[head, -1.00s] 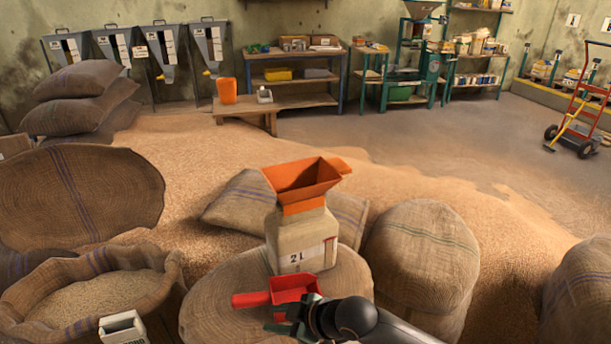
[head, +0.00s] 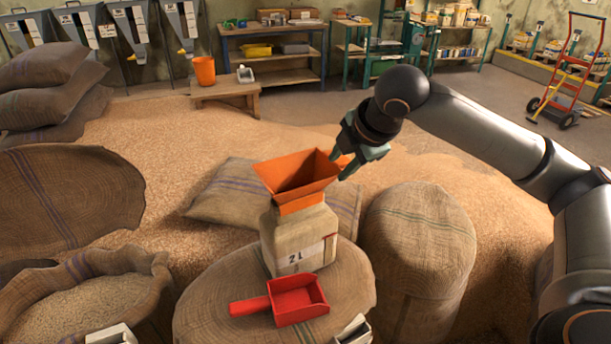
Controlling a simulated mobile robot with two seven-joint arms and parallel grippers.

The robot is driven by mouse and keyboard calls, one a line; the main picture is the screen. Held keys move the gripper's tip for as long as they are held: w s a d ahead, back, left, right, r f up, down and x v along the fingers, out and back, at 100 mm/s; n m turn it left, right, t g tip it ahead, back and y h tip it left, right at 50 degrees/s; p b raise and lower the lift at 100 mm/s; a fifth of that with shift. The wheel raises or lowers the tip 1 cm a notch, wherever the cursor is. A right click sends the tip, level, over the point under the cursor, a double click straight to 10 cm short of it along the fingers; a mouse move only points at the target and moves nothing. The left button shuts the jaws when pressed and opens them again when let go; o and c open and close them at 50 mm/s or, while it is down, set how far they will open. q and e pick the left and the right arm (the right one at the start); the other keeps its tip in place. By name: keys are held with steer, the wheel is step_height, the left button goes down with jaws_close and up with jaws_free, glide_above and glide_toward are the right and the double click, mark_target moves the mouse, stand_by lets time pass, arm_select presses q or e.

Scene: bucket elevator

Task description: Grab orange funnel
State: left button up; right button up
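The orange funnel (head: 300,177) sits upright on the mouth of a tan bag marked 2L (head: 292,243), its wide square opening up. An orange tab sticks out from the right side of its rim. My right gripper (head: 341,165) is at this tab, reaching in from the right. Its green-tipped fingers are apart, one on the far side and one on the near side of the tab. Whether they touch it is too small to tell. My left gripper is not in view.
The bag stands on a round sack (head: 215,290) beside a red scoop (head: 297,300). Another full sack (head: 418,245) stands to the right, and a lying sack (head: 225,200) is behind. Small white boxes show at the bottom edge. An orange cup (head: 204,70) is on a far bench.

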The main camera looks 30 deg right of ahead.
mark_target(323, 183)
steer(key=b+x, duration=0.1)
steer(key=x, duration=1)
jaws_close()
stand_by(1.2)
